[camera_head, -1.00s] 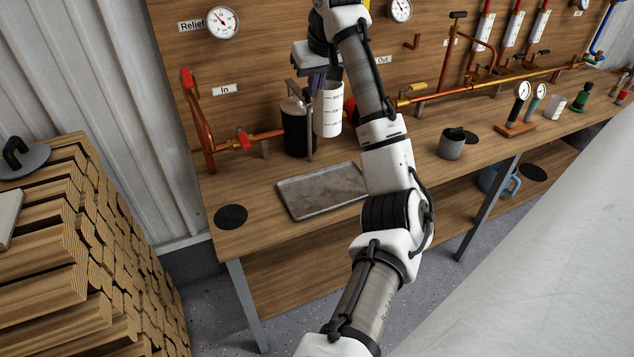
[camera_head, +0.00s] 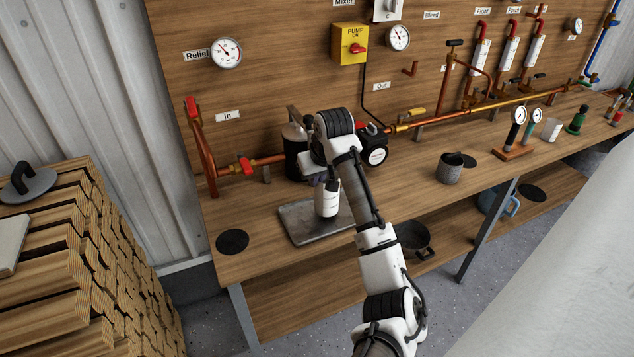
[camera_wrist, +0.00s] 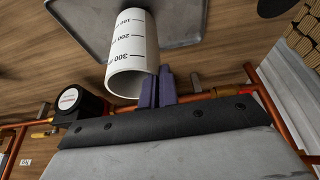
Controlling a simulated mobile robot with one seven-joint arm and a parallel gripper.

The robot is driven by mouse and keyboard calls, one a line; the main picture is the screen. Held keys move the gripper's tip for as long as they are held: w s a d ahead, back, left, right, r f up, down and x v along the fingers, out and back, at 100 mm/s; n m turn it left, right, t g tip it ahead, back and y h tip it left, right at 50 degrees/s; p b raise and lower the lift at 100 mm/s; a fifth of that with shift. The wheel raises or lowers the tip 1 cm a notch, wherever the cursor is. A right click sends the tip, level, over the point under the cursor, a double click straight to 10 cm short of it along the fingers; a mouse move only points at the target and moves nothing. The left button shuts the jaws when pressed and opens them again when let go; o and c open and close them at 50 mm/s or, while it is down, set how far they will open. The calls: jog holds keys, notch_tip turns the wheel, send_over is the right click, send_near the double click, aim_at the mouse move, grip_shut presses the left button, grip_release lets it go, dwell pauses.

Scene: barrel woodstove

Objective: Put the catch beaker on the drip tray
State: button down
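The catch beaker (camera_head: 327,203) is a white cylinder with dark volume marks, upright over the middle of the drip tray. In the wrist view the beaker (camera_wrist: 133,50) shows its open rim and marks. My gripper (camera_head: 330,182) is at the beaker's top; in the wrist view its purple fingers (camera_wrist: 158,88) are close together at the rim's edge, shut on its wall. The drip tray (camera_head: 297,225) is a flat grey metal tray on the bench, partly hidden by my arm. I cannot tell whether the beaker's base touches it.
A dark canister (camera_head: 295,160) and a pump (camera_head: 374,148) stand behind the tray. A copper pipe (camera_head: 470,110) runs along the back panel. A grey cup (camera_head: 449,170) stands to the right. A black disc (camera_head: 232,242) lies left of the tray, with bare bench around it.

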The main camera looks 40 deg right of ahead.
jog(key=shift+f, duration=1.05)
jog(key=c, duration=1.7)
grip_release()
jog(key=shift+f, duration=0.1)
jog(key=b+v, duration=0.1)
jog(key=v, duration=1.1)
jog(key=shift+s+b, duration=0.1)
jog(key=shift+b, duration=0.25)
